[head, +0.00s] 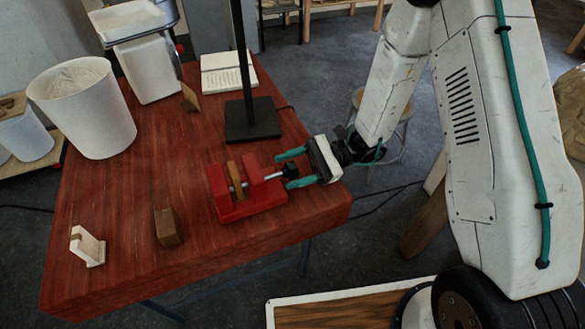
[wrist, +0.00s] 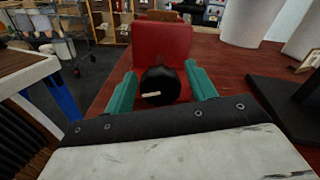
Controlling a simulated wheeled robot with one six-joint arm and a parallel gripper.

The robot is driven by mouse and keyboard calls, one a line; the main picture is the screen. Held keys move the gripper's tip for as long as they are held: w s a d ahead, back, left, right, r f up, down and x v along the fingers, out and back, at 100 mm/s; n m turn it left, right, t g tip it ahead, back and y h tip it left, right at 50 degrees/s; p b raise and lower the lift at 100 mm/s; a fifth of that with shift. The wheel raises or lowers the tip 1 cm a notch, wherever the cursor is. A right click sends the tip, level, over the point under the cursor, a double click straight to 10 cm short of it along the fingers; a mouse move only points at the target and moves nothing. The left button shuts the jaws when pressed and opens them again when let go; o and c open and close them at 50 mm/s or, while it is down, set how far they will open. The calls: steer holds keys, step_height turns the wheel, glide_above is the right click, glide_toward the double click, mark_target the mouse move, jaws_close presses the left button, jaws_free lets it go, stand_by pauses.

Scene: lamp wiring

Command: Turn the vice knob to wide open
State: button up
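The red vice (head: 246,188) sits on the red wooden table near its right front edge. A wooden strip (head: 235,179) stands between its jaws. The black vice knob (head: 290,170) is at the right end of the vice's screw. My gripper (head: 290,169) has its two teal fingers apart, one on each side of the knob. In the wrist view the knob (wrist: 161,86) lies between the fingertips, with a pale mark on its face and the red vice body (wrist: 162,45) behind it. Gaps show beside the knob, so the fingers appear not to touch it.
A black lamp stand base (head: 252,119) stands behind the vice. A brown wooden block (head: 168,227) and a pale wooden piece (head: 87,246) lie toward the front left.

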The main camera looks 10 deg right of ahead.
steer(key=v, duration=0.7)
steer(key=shift+w+d, duration=0.15)
steer(key=shift+d, duration=0.25)
steer(key=shift+r, duration=0.1)
